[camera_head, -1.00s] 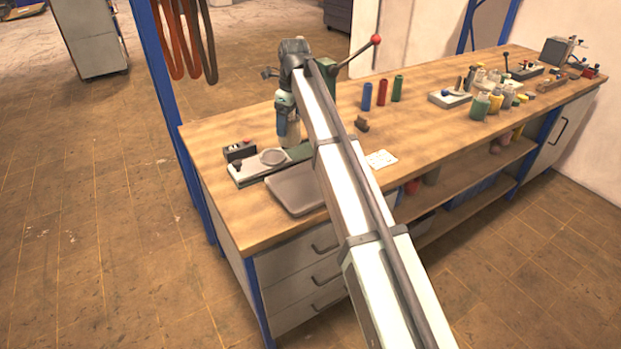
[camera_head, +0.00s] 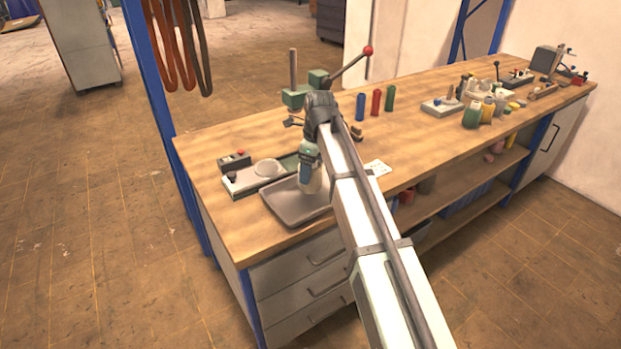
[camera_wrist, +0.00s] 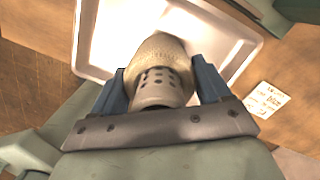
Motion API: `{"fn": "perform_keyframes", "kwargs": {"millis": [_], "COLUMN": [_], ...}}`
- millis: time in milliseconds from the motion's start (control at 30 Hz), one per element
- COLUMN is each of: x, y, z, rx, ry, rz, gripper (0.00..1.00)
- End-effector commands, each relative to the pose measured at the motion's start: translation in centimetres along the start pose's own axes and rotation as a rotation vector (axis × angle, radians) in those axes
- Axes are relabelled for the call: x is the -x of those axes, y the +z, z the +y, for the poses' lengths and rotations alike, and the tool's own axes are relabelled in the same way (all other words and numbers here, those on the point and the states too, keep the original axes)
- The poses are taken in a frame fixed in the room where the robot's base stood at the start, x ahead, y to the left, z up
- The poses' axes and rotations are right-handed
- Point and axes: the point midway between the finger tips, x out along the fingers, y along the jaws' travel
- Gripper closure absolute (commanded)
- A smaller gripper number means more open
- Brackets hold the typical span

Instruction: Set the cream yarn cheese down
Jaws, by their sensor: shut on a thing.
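My gripper (camera_wrist: 163,93) is shut on the cream yarn cheese (camera_wrist: 160,50), a pale wound package on a cone with dark holes, in the wrist view. The blue fingers clasp it on both sides. In the head view my gripper (camera_head: 308,172) hangs over the grey tray (camera_head: 283,212), with the cream cheese (camera_head: 312,184) below it. The tray (camera_wrist: 83,30) lies beneath the cheese in the wrist view. Whether the cheese touches the tray cannot be told.
A device with a round plate (camera_head: 267,168) and a small dark box (camera_head: 233,160) stand left of the tray. A green press with a red-knobbed lever (camera_head: 350,68) stands behind. A white card (camera_head: 377,168) lies to the right. Blue, red and green tubes (camera_head: 376,102) stand farther back.

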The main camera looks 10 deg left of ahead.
Motion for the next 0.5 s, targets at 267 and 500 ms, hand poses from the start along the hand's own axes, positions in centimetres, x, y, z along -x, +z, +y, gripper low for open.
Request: {"fn": "perform_keyframes", "kwargs": {"millis": [267, 500], "x": [-2.9, -3.6], "y": [-0.4, -0.4], "z": [0.1, 0.0], "rx": [0.0, 0.0], "ry": [0.001, 0.0], "rz": [0.001, 0.0], "gripper": [0.6, 0.6]}}
